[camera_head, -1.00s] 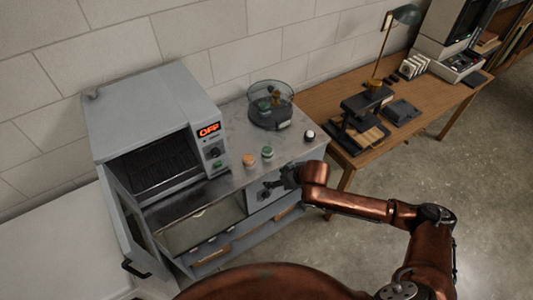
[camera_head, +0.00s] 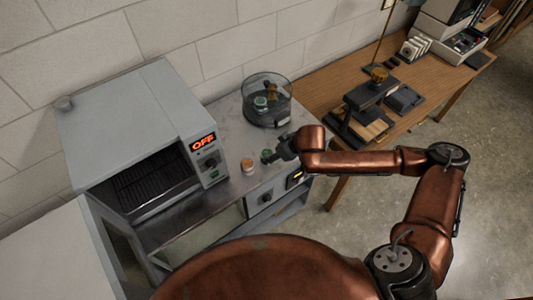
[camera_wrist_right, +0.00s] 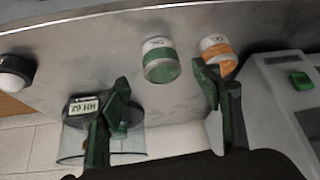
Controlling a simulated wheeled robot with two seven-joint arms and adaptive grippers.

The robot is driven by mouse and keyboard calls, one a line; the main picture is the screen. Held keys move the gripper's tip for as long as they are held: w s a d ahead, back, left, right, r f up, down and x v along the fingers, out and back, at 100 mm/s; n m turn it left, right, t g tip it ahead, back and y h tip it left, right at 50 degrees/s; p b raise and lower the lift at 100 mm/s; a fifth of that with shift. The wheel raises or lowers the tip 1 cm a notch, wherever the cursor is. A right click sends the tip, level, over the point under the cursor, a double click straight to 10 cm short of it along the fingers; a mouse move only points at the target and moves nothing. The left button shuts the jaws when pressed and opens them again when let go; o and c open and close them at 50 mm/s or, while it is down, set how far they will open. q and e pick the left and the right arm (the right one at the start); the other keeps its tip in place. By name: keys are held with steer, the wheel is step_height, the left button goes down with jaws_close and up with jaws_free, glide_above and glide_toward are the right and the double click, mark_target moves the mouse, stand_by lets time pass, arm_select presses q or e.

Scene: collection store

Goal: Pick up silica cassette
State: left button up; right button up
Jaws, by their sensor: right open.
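Two small white-capped cylindrical cassettes stand on the grey metal counter (camera_head: 228,190). The green-banded cassette (camera_wrist_right: 160,62) lies ahead of my right gripper (camera_wrist_right: 161,78), between the lines of its open fingers, with nothing held. In the head view that cassette is largely hidden by the gripper (camera_head: 274,157). The orange-banded cassette (camera_head: 247,165) stands just left of the gripper; it also shows in the wrist view (camera_wrist_right: 218,50), partly behind the right-hand finger. I cannot tell whether that finger touches it. My left gripper is out of view.
A grey oven (camera_head: 135,125) with its door open and an "OFF" display stands left. A clear round container (camera_head: 267,98) stands behind the gripper. A wooden table (camera_head: 330,95) stands right.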

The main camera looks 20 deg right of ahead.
mark_target(268, 154)
steer(key=shift+w+a+f, duration=0.45)
steer(key=shift+a+f, duration=0.1)
steer(key=shift+f, duration=0.25)
steer(key=x, duration=0.3)
steer(key=shift+w+f, duration=0.2)
steer(key=shift+f, duration=0.05)
steer(key=shift+a+f, duration=0.1)
steer(key=shift+f, duration=0.1)
steer(key=c, duration=1.3)
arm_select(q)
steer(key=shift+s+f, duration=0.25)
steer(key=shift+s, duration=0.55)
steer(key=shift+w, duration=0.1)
